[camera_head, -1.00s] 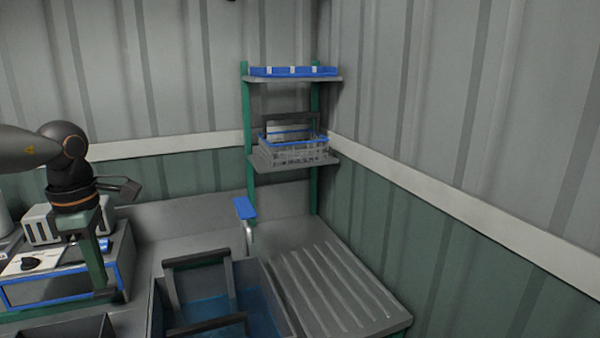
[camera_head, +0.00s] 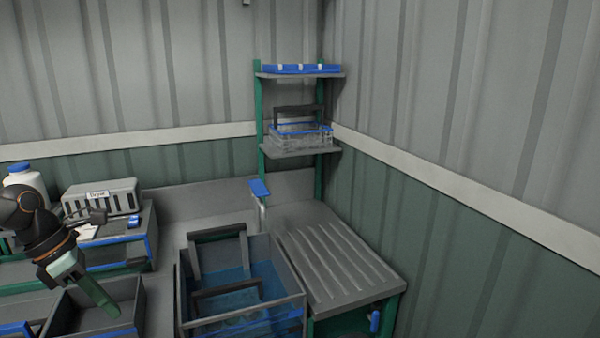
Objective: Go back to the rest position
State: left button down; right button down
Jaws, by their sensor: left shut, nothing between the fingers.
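My left gripper (camera_head: 94,289) shows at the lower left of the head view, at the end of my dark arm. Its green fingers are shut with nothing between them. They point down and to the right, over a grey open bin (camera_head: 128,296). My right gripper is not in view.
A sink (camera_head: 290,290) with blue water and dark-handled baskets stands at centre, beside a ribbed drainboard (camera_head: 335,262). A tap with a blue lever (camera_head: 259,188) stands behind. A shelf (camera_head: 300,150) holds a wire basket (camera_head: 300,137). A grey dryer box (camera_head: 103,196) and white bottle (camera_head: 24,182) stand left.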

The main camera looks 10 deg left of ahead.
pick_arm(q)
jog(key=s+d+f+n+t, duration=0.15)
jog(key=f+n+t, duration=0.25)
jog(key=f+n, duration=0.45)
jog(key=s+d+f+n+t, duration=0.1)
jog(key=s+f+n+t, duration=0.2)
jog(key=f+n, duration=0.55)
jog(key=s+d+f+n+t, duration=0.1)
jog(key=s+f+n+t, duration=0.25)
jog(key=f+n, duration=0.55)
jog(key=s+d+f+n+g+y, duration=0.1)
jog(key=s+d+f+n, duration=0.3)
jog(key=d+n, duration=0.4)
jog(key=s+d+f+n+g+y, duration=0.1)
jog(key=s+d+f+n, duration=0.3)
jog(key=d+n, duration=0.4)
jog(key=d+f+g, duration=0.1)
jog(key=d, duration=0.1)
jog(key=shift+s+d, duration=0.3)
jog(key=shift+d, duration=0.05)
